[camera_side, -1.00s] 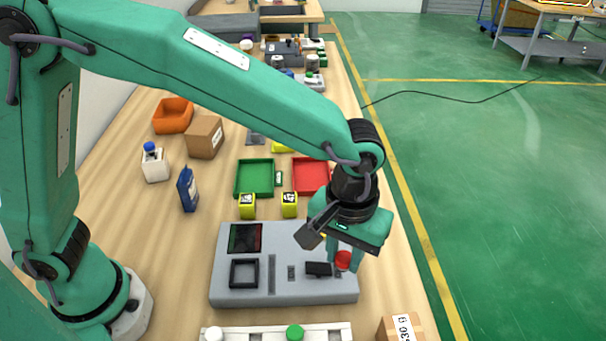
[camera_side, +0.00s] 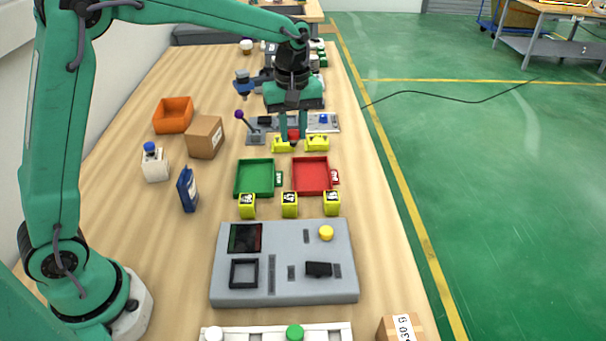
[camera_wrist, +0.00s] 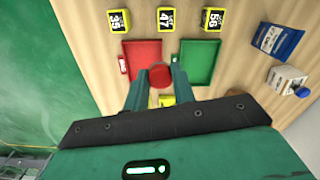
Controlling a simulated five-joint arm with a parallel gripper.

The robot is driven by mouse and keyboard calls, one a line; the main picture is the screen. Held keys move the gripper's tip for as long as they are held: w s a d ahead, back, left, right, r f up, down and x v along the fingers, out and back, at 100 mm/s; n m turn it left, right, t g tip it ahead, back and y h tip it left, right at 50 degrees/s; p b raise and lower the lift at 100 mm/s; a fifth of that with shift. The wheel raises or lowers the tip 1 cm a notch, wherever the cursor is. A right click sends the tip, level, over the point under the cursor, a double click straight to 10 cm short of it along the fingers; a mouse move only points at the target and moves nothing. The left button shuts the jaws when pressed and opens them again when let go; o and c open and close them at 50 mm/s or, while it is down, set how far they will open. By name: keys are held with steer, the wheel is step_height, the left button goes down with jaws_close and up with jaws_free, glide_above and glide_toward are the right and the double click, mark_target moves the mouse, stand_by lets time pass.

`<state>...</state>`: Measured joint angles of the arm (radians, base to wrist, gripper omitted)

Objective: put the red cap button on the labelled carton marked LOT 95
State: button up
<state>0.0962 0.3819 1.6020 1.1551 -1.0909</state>
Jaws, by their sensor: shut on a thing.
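My gripper (camera_side: 293,137) is shut on the red cap button (camera_wrist: 160,75), which sits between its fingertips. In the side view it is at the back, beyond the trays. Two yellow blocks are close there, one (camera_side: 281,145) beside or under the fingertips and one (camera_side: 317,144) to the right; I cannot tell contact, and their labels are not readable. Three yellow labelled cartons stand in a row in front of the trays: left (camera_side: 247,206), middle (camera_side: 289,204) and right (camera_side: 331,203). The wrist view shows numbers on them, the middle seeming 47; I cannot surely read LOT 95.
A green tray (camera_side: 239,191) and a red tray (camera_side: 325,190) lie between me and the carton row. A grey panel (camera_side: 285,286) with a yellow button is nearer. An orange bin (camera_side: 172,116), brown box (camera_side: 204,137), bottle and blue pouch stand left. More equipment stands behind.

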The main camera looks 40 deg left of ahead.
steer(key=a+r+n, duration=0.2)
steer(key=a+n, duration=0.1)
steer(key=a, duration=0.9)
steer(key=n, duration=0.4)
glide_above(203, 125)
step_height(203, 125, down, 6)
steer(key=shift+r, duration=0.1)
steer(key=shift+w, duration=0.1)
steer(key=shift+f, duration=2)
steer(key=shift+f, duration=0.1)
steer(key=o, duration=1)
steer(key=shift+c, duration=0.2)
